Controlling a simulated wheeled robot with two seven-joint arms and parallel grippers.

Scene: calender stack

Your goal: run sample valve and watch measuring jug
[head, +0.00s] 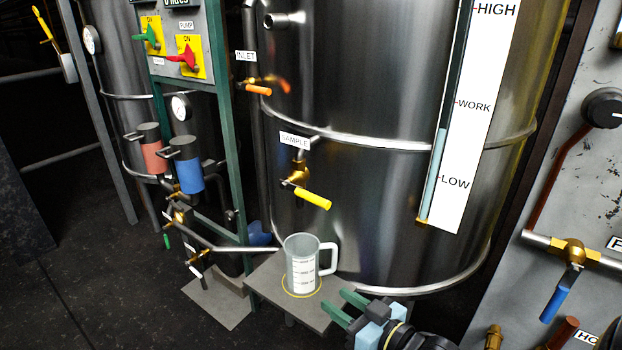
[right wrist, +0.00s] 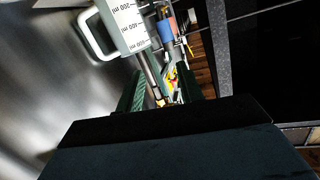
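The sample valve (head: 299,177) is a brass tap on the steel tank, under the SAMPLE label. Its yellow lever (head: 313,199) points right and slightly down. No stream shows below it. The clear measuring jug (head: 300,262) stands upright inside a yellow ring on a small grey shelf (head: 262,285), handle to the right. I see no liquid in it. Its ml scale also shows in the right wrist view (right wrist: 130,22). My right gripper (head: 334,298) is open and empty, just right of and in front of the jug, apart from it. My left gripper is out of view.
The level gauge (head: 436,175) reads between LOW and WORK. An orange inlet lever (head: 258,90) is above left. A green-framed panel (head: 183,40) with green and red handles stands left. A blue-handled valve (head: 556,302) is at right. Open floor lies at lower left.

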